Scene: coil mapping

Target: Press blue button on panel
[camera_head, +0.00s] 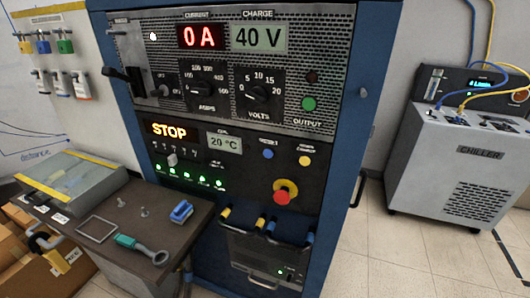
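The rack panel (235,140) is a tall blue-framed cabinet front in the middle of the view. A small round blue button (268,154) sits on its lower dark section, right of the 20 °C display (224,141). A yellow button (305,160) is to its right. A red emergency knob (282,194) on a yellow base is below it. A green button (308,104) is higher up, near the OUTPUT label. Nothing covers the blue button. Neither of my grippers shows in this view.
A dark cart top (105,243) at lower left holds a blue tool (181,211), a teal-handled ring tool (141,248) and a covered tray (75,182). Black handles (262,232) project below the panel. A grey chiller (458,165) stands right; floor (390,250) between is clear.

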